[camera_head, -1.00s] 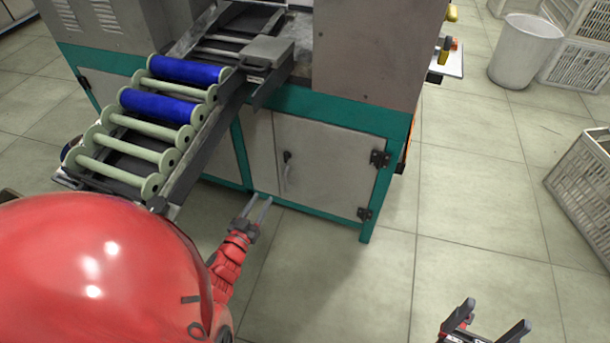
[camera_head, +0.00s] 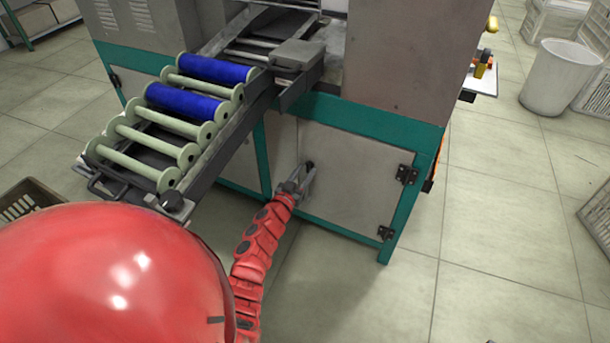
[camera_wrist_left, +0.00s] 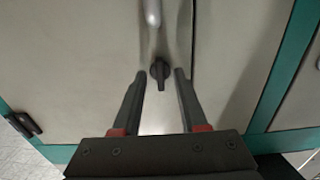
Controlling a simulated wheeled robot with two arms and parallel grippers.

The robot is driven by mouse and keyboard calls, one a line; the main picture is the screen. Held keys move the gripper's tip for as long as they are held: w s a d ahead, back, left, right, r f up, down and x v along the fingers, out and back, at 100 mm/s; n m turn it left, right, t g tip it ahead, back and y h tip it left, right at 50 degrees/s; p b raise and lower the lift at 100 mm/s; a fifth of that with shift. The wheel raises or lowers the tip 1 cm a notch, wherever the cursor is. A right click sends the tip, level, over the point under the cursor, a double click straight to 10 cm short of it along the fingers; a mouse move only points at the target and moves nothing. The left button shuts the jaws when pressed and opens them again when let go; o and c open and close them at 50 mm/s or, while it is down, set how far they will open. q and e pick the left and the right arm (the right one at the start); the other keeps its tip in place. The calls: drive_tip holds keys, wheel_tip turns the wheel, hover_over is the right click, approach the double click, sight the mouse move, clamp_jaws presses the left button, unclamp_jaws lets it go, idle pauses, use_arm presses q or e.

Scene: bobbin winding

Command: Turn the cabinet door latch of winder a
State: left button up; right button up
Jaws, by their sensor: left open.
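The winder (camera_head: 395,60) is a grey machine on a teal frame with a pale grey cabinet door (camera_head: 355,180) low at its front. My left gripper (camera_head: 305,176) is at the door's left edge, open. It covers most of the latch area in the head view. In the left wrist view the dark latch (camera_wrist_left: 160,72) shows on the door, between the open fingertips of the left gripper (camera_wrist_left: 160,75) and apart from both. Its lever points toward the gripper's palm. A shiny door handle (camera_wrist_left: 152,12) is beyond the latch. My right gripper is not in view.
The sloping rack (camera_head: 175,200) with blue (camera_head: 187,101) and bare pale green bobbins juts out above and left of my left arm. Black hinges (camera_head: 406,174) are on the door's right side. A white bin (camera_head: 556,78) stands far right.

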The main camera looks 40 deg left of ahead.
use_arm(q)
drive_tip(key=shift+w, duration=0.25)
clamp_jaws()
